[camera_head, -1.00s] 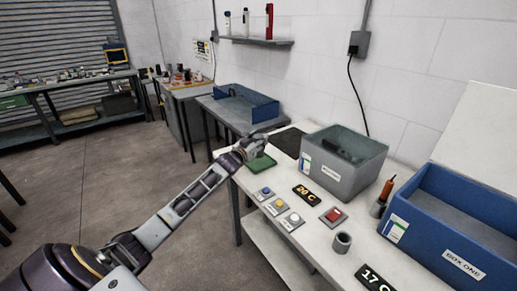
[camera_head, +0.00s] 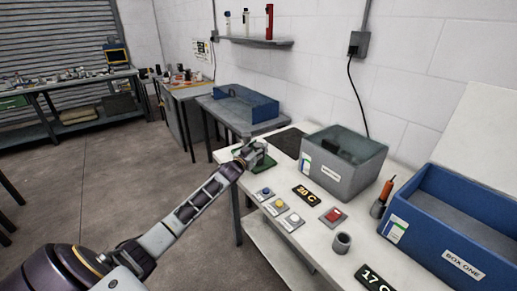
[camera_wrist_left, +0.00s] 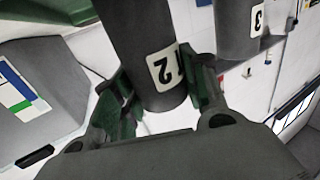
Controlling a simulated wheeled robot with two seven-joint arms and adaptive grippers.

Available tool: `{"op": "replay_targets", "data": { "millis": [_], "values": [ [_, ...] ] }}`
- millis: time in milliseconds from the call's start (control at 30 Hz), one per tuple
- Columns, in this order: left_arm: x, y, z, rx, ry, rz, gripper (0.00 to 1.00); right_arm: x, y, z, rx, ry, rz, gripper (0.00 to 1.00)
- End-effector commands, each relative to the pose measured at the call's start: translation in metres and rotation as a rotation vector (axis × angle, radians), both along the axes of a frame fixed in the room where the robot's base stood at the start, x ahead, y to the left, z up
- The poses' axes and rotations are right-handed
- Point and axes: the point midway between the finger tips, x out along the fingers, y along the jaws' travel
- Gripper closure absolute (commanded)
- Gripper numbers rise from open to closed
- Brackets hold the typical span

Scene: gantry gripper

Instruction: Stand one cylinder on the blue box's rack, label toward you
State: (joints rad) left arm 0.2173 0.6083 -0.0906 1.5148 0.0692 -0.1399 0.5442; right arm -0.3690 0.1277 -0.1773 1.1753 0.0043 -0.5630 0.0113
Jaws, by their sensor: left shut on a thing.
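My left gripper (camera_head: 252,154) is over the green patch (camera_head: 266,164) at the far left end of the white table. In the left wrist view its fingers (camera_wrist_left: 162,92) are shut on a dark grey cylinder (camera_wrist_left: 135,30) with a white label reading 12. The label partly shows beside the right finger. A second grey cylinder (camera_wrist_left: 236,28) labelled 3 stands beyond, to the right. A blue box (camera_head: 455,262) marked BOX ONE is at the right, and another blue box (camera_head: 262,107) stands on the far table. I cannot make out a rack in either. My right gripper is not in view.
A grey bin (camera_head: 330,183) stands at the back of the white table. Coloured buttons (camera_head: 277,207), displays (camera_head: 306,195), a small grey cup (camera_head: 342,243) and an orange-handled tool (camera_head: 386,192) lie along it. A shelf (camera_head: 256,42) hangs on the wall.

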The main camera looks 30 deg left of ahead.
Motion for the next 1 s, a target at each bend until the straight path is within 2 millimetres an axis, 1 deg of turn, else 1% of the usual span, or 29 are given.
{"op": "replay_targets", "data": {
  "millis": [33, 200, 233, 400, 667, 1000],
  "values": [
    [0.000, 0.000, 0.002, 0.000, -0.004, -0.001, 0.96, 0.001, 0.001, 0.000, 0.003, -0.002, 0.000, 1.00],
    [0.000, 0.000, -0.001, 0.000, -0.003, 0.000, 0.96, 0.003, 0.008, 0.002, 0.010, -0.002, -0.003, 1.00],
    [0.000, 0.000, -0.003, 0.000, 0.000, 0.000, 0.56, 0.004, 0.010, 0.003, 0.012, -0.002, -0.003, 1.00],
    [0.000, 0.000, -0.003, 0.000, 0.000, 0.000, 0.35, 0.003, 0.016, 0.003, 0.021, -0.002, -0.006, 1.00],
    [0.000, 0.000, -0.003, 0.000, 0.000, 0.000, 0.35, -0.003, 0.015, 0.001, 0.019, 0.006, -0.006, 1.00],
    [0.000, 0.000, -0.003, 0.000, 0.000, 0.000, 0.35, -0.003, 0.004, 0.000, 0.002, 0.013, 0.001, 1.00]
  ]
}}
